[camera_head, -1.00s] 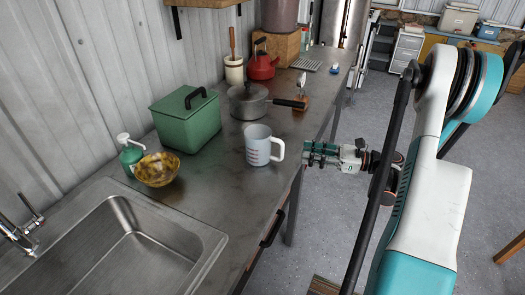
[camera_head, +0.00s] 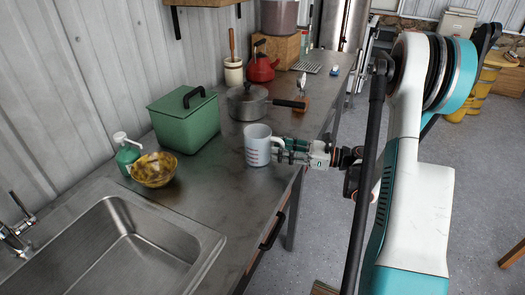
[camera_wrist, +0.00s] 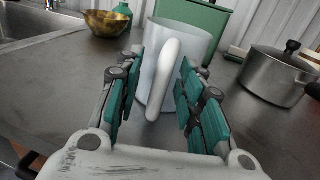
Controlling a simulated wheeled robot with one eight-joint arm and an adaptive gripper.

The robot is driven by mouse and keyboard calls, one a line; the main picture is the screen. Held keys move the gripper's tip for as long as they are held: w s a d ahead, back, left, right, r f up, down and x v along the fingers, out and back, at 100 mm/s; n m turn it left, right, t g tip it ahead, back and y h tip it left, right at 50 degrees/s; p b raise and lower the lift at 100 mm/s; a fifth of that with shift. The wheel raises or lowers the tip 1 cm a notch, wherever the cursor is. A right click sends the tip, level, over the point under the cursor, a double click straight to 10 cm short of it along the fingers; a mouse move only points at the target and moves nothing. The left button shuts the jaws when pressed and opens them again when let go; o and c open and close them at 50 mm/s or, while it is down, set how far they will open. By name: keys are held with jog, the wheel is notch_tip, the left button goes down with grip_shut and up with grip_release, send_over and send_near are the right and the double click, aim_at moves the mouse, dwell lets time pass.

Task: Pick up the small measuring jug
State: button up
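The small measuring jug (camera_head: 257,146) is white and translucent with red markings. It stands upright on the metal counter, its handle turned toward my gripper (camera_head: 280,150). In the wrist view the jug (camera_wrist: 187,40) is straight ahead, and its white handle (camera_wrist: 164,80) stands between the teal finger pads of my gripper (camera_wrist: 158,95). The fingers are open, with a visible gap on both sides of the handle. In the head view the fingers partly hide the handle.
A green lidded box (camera_head: 185,122), a yellow patterned bowl (camera_head: 155,171) and a soap dispenser (camera_head: 127,152) stand left of the jug. A saucepan (camera_head: 247,103) and a red kettle (camera_head: 262,70) are behind it. The sink (camera_head: 125,250) is at front left.

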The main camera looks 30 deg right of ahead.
jog(key=shift+c, duration=0.5)
grip_shut()
jog(key=shift+r, duration=0.15)
